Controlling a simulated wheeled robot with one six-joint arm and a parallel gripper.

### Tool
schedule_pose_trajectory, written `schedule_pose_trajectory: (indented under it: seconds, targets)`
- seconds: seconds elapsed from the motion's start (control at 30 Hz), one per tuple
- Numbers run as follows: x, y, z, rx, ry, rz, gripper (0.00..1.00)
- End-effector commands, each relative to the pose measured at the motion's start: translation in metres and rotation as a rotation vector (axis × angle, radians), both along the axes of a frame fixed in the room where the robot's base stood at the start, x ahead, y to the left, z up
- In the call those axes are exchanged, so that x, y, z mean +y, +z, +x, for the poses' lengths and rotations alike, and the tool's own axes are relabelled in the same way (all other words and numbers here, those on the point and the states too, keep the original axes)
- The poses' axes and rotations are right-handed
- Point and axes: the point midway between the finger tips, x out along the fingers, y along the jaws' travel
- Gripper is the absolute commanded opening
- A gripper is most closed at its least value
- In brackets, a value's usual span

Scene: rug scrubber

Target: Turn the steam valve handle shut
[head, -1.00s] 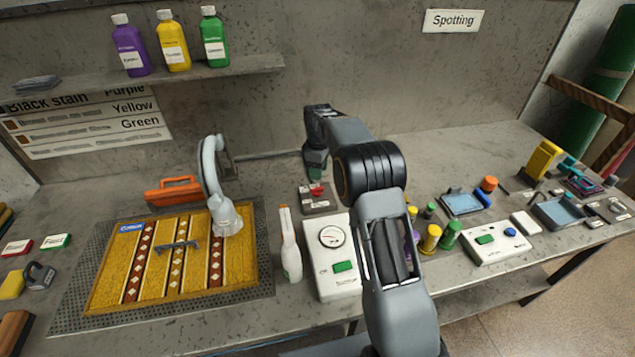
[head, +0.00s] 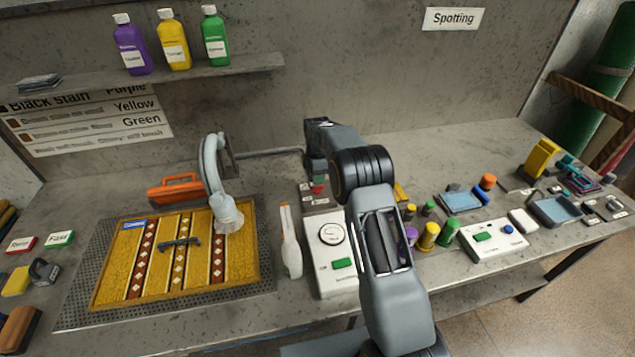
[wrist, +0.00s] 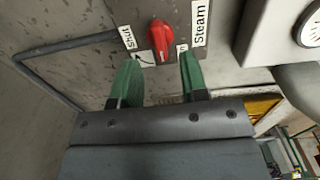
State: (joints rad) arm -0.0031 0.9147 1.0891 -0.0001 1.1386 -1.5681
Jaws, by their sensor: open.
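The red valve handle (wrist: 160,40) sits on a grey plate marked Steam (wrist: 199,22) in the wrist view. Its long side runs roughly up and down in that picture. A Shut label (wrist: 127,37) is left of it; a second label on its right is partly hidden by a finger. My gripper (wrist: 157,75) is open, with its two green fingers apart and nothing between them. The handle shows just beyond the fingertips, roughly between their lines; I cannot tell whether they touch. In the head view the handle (head: 318,188) is small, just below my gripper (head: 319,178).
A white gauge box (head: 331,258) stands in front of the valve plate. A white spray bottle (head: 290,245) is left of that box. A patterned rug (head: 245,262) lies farther left, under a hose head (head: 228,214). Small bottles (head: 427,237) stand right of my arm.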

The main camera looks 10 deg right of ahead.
Motion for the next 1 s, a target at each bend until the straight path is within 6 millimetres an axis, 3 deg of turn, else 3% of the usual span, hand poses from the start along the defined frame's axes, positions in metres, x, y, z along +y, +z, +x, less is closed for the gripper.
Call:
schedule_pose_trajectory:
  seconds: [0.3, 0.73, 1.0]
  targets:
    - [0.000, -0.035, 0.000, 0.000, 0.000, 0.000, 0.40]
    - [0.000, -0.042, 0.000, -0.001, 0.000, 0.000, 0.40]
    - [0.000, -0.042, 0.000, -0.001, 0.000, 0.000, 0.16]
